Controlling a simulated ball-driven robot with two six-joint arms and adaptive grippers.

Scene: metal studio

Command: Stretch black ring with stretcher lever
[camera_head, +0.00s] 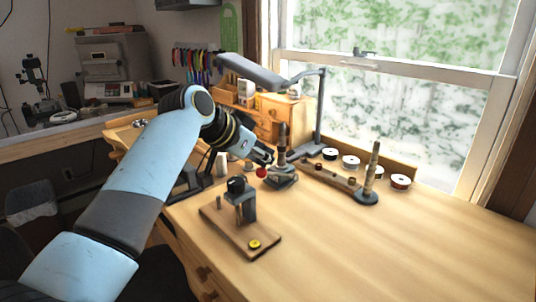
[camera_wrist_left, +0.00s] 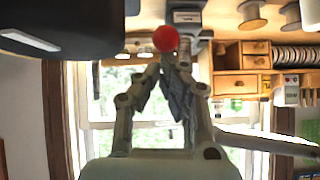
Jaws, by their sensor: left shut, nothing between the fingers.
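My left gripper (camera_head: 266,157) is at the stretcher, its fingers together with nothing between them. The stretcher (camera_head: 282,178) is a dark stand with a tapered dark post on the bench. The lever's red ball knob (camera_head: 262,172) shows just below my fingertips. In the left wrist view, the red knob (camera_wrist_left: 165,38) appears just beyond the closed fingertips (camera_wrist_left: 170,62); I cannot tell whether they touch. I cannot make out the black ring for certain. My right gripper is not in view.
A wooden board (camera_head: 222,230) with a dark upright tool and a yellow piece (camera_head: 254,244) stands in front. A ring mandrel (camera_head: 372,170) on a round base and several spools (camera_head: 351,161) stand right of the stretcher. A lamp (camera_head: 318,110) rises behind. The right bench top is clear.

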